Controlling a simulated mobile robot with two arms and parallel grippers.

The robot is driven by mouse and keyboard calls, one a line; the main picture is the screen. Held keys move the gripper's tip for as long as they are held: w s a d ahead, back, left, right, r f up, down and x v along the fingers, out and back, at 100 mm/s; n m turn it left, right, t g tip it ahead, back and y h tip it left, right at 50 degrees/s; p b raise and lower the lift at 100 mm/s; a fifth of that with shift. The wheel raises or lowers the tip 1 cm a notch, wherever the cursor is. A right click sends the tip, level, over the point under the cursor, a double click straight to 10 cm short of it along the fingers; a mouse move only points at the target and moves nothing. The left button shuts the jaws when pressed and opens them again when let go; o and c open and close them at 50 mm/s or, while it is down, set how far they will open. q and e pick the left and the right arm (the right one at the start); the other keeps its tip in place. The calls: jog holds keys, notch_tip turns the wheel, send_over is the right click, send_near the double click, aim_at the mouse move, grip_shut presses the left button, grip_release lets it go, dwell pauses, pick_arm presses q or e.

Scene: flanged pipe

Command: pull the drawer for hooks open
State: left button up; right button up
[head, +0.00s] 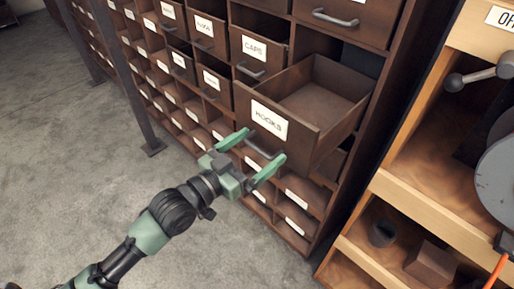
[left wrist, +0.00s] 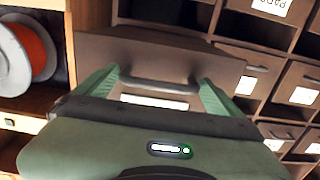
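The drawer labelled HOOKS (head: 282,128) is pulled well out of the dark brown cabinet, and its empty inside shows. Its grey bar handle (head: 264,149) is on the front below the label. My left gripper (head: 251,156) is at the drawer front with its green fingers apart, one near each end of the handle. In the left wrist view the handle (left wrist: 160,86) lies between the spread fingers; whether they touch it I cannot tell. The drawer front (left wrist: 150,58) fills the middle there. My right gripper is not in view.
Closed drawers, one labelled CAPS (head: 255,48), and open cubbies surround the drawer. A light wooden shelf (head: 420,208) with a grey disc and small boxes stands at the right. A dark post (head: 125,85) stands left of the arm. Carpet (head: 70,180) is clear at left.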

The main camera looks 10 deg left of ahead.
pick_arm(q)
jog(key=shift+s+a, duration=0.1)
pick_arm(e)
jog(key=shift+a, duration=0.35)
pick_arm(q)
jog(key=b+v, duration=0.2)
jog(key=v, duration=0.5)
jog(key=shift+s+a, duration=0.2)
jog(key=shift+s, duration=0.05)
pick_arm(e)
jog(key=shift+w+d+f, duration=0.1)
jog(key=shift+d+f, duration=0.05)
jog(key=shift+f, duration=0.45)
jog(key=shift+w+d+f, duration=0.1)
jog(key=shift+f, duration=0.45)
